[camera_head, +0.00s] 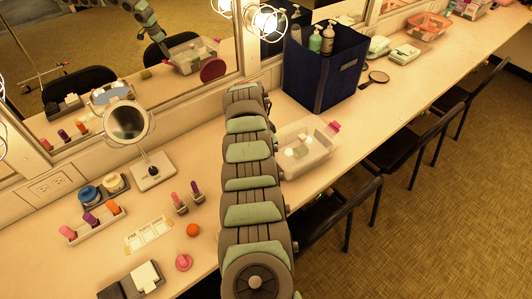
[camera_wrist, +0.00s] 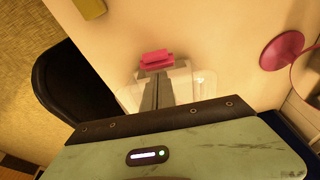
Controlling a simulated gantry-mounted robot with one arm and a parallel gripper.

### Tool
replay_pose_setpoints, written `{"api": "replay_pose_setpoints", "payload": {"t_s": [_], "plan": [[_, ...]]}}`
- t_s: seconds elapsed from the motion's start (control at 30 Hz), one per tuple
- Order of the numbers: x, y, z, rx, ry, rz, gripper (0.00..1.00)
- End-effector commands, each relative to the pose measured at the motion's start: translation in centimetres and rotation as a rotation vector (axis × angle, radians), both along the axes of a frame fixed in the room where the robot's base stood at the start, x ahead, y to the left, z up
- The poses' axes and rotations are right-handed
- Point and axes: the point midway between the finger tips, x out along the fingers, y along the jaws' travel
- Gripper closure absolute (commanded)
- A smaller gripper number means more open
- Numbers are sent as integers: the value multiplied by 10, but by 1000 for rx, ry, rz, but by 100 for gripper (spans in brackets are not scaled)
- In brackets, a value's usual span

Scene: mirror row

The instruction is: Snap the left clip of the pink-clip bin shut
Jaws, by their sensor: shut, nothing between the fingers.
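The clear bin (camera_head: 308,151) sits on the counter, partly hidden behind my arm in the head view. A pink clip (camera_head: 334,127) shows at its right end. The left end is hidden there. In the wrist view, the bin (camera_wrist: 204,82) lies under my gripper, and the left pink clip (camera_wrist: 157,60) sticks out at its far edge. I cannot tell whether that clip is latched. My gripper (camera_wrist: 156,76) is shut and empty. Its tips appear just short of the clip, over the bin's end; contact cannot be told.
A dark blue caddy (camera_head: 322,68) with bottles stands behind the bin. A yellow block (camera_wrist: 88,8) lies on the counter. Dark chairs (camera_head: 340,210) line the front edge.

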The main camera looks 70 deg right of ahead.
Motion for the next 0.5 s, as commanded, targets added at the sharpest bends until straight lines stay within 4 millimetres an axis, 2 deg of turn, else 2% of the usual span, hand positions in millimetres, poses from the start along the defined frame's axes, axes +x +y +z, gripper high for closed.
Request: {"api": "replay_pose_setpoints", "payload": {"t_s": [0.27, 0.37, 0.5], "plan": [[0, -1, 4, -1, -1, 1, 100], [-1, -5, 12, -3, -4, 3, 100], [0, -9, 37, -4, -5, 13, 100]]}}
